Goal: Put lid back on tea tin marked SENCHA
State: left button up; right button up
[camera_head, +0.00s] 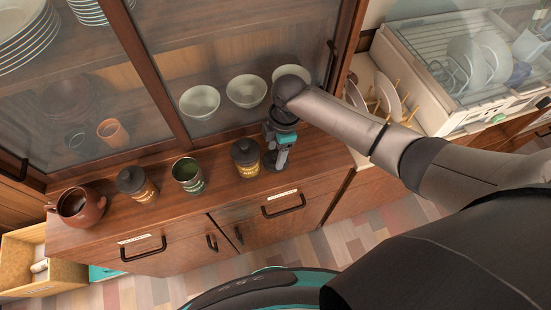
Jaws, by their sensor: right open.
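Three tea tins stand in a row on the wooden counter. The middle tin (188,176) is green and open at the top, with green contents showing. The left tin (137,185) has a dark lid and a brown-orange label. The right tin (246,159) has a dark lid and a yellow label. The lettering is too small to read. I cannot make out a loose lid; the area behind my right arm is hidden. My right gripper (277,164) is open, pointing down just right of the yellow-labelled tin. My left gripper is not in view.
A brown teapot (78,206) stands at the counter's left end. Behind is a glass-fronted cabinet with white bowls (246,91). A dish dryer (470,80) with plates stands at the right. Drawers with dark handles (284,205) face the front. Bare counter (225,195) lies before the tins.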

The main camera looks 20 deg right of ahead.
jog(key=shift+f, duration=0.1)
grip_shut()
dwell(0.6)
